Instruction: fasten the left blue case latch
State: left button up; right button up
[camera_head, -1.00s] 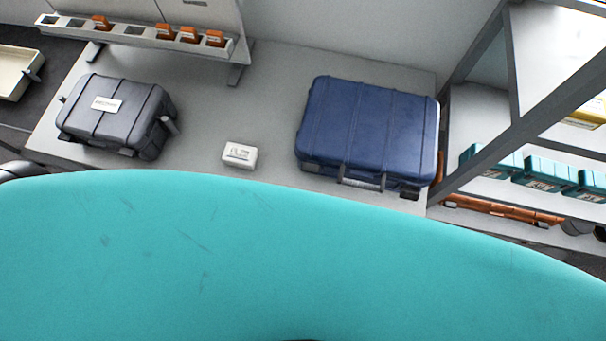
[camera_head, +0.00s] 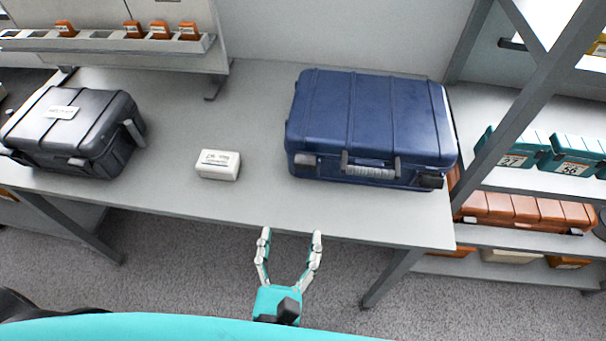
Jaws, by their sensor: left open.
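The blue case (camera_head: 372,115) lies closed-looking on the grey table, right of the middle. Its handle (camera_head: 371,170) is on the front side. The left latch (camera_head: 306,161) shows as a dark grey piece at the front left; I cannot tell whether it is fastened. A second latch (camera_head: 431,181) is at the front right corner. My left gripper (camera_head: 292,233) is open and empty, in front of the table's front edge, below and slightly left of the left latch, touching nothing. My right gripper is not in view.
A small white box (camera_head: 218,165) stands left of the blue case. A dark grey case (camera_head: 75,130) is at the far left of the table (camera_head: 260,200). A rack with teal boxes (camera_head: 570,155) stands close on the right. An orange-bin rail (camera_head: 100,42) is at the back left.

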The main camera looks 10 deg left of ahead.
aim_at(304, 165)
pick_arm(q)
jog(key=w+p, duration=0.4)
jog(key=w, duration=1.1)
jog(key=shift+w+r, duration=0.1)
jog(key=shift+w, duration=0.6)
jog(key=c, duration=1.2)
jog(key=shift+o, duration=0.2)
jog(key=g+p, duration=0.1)
jog(key=p, duration=0.3)
jog(key=r+g+p, duration=0.1)
jog(key=p, duration=0.4)
jog(key=shift+w+r, duration=0.1)
jog(key=shift+w, duration=0.15)
jog(key=shift+f+g+p, duration=0.3)
jog(key=shift+g+p, duration=0.1)
jog(key=shift+p, duration=0.45)
